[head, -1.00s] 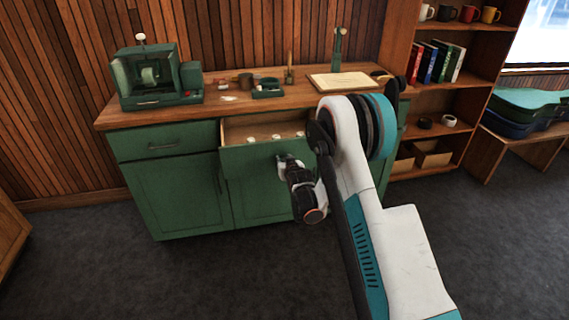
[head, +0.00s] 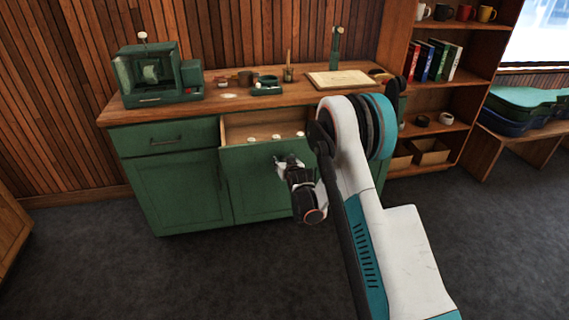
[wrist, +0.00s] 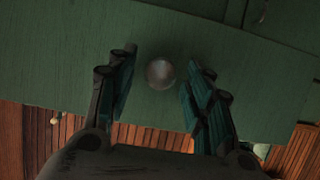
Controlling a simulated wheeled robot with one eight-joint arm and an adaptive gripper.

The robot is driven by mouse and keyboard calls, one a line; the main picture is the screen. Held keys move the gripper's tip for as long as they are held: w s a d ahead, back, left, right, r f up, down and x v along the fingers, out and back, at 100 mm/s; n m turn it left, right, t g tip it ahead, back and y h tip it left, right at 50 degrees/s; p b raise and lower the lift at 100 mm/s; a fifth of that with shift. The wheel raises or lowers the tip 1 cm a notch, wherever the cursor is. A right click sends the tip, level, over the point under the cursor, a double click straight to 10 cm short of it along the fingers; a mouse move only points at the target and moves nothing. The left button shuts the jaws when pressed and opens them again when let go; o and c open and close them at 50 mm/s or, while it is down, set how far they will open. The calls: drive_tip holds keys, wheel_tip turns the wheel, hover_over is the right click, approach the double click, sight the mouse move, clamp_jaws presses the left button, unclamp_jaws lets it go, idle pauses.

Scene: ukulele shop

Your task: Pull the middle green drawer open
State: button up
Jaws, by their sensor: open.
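The middle green drawer (head: 245,160) of the green cabinet stands pulled out, with its pale wooden inside and some small white round items showing. My gripper (head: 284,162) is at the drawer's front, and my wrist and arm hide the drawer's right part. In the wrist view, the green drawer front (wrist: 230,62) fills much of the picture. A round metal knob (wrist: 160,74) sits between the fingers of my gripper (wrist: 160,80). The fingers are open, with a visible gap on both sides of the knob.
The closed left drawer (head: 165,137) has a bar handle. The wooden countertop (head: 225,92) holds a green machine (head: 158,75), a small green tray (head: 267,86) and a pale board (head: 340,79). A bookshelf (head: 440,150) stands right. The dark floor (head: 200,275) in front is clear.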

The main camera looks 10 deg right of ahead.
drive_tip(key=v, duration=1.2)
idle(0.3)
drive_tip(key=s+r+g, duration=0.3)
drive_tip(key=s+r, duration=1.1)
drive_tip(key=r, duration=0.4)
drive_tip(key=s+r+g, duration=0.1)
drive_tip(key=s+g, duration=0.2)
drive_tip(key=s, duration=2.4)
drive_tip(key=shift+r+g, duration=0.3)
drive_tip(key=shift+r, duration=0.1)
